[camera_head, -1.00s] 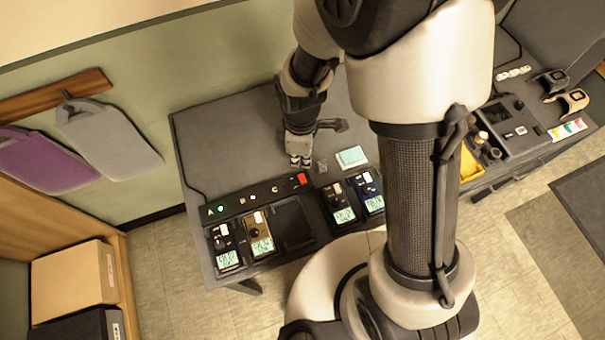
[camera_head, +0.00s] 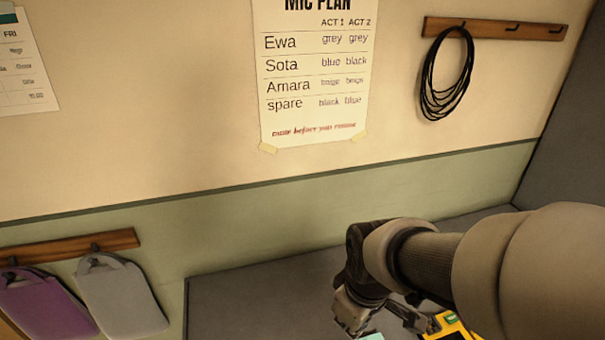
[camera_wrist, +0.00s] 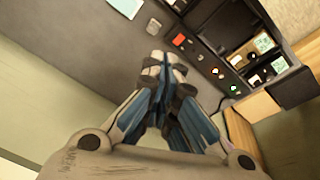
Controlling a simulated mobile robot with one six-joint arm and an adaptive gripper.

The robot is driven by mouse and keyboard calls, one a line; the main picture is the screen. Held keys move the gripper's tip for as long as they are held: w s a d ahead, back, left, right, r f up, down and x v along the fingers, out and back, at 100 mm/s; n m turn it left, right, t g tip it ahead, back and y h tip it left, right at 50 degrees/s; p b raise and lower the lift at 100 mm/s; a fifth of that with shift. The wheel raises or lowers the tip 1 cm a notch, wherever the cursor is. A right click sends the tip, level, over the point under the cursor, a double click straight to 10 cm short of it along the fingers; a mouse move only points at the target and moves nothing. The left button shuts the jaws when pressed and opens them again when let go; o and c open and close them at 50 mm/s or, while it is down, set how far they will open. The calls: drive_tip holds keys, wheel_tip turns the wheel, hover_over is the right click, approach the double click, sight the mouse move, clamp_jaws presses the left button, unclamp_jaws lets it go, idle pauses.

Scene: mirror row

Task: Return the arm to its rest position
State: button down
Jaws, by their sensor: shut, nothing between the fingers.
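My gripper (camera_head: 352,314) is at the lower right of the head view, over the grey desk, with my arm reaching in from the right. In the wrist view my gripper (camera_wrist: 160,62) has its fingertips together, with nothing held between them. The desk top (camera_head: 250,300) shows grey and bare to the left of the gripper. In the wrist view the black dock (camera_wrist: 205,20) with its slots and small lights lies beyond the fingers to the upper right. I cannot tell the exact gap between the fingers and the desk.
A yellow item (camera_head: 455,328) shows beside my gripper, partly hidden by my arm. A mic plan sheet (camera_head: 313,75) and a coiled black cable (camera_head: 445,80) hang on the wall. A purple pouch (camera_head: 40,305) and a grey pouch (camera_head: 120,297) hang at left.

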drive_tip(key=s+d+r+m+t, duration=0.2)
drive_tip(key=s+d+r+m, duration=0.3)
drive_tip(key=s+r+m, duration=0.3)
drive_tip(key=s+r, duration=0.1)
drive_tip(key=s, duration=0.1)
drive_tip(key=shift+s+d+r, duration=0.15)
drive_tip(key=shift+s+r, duration=0.2)
drive_tip(key=shift+r, duration=0.05)
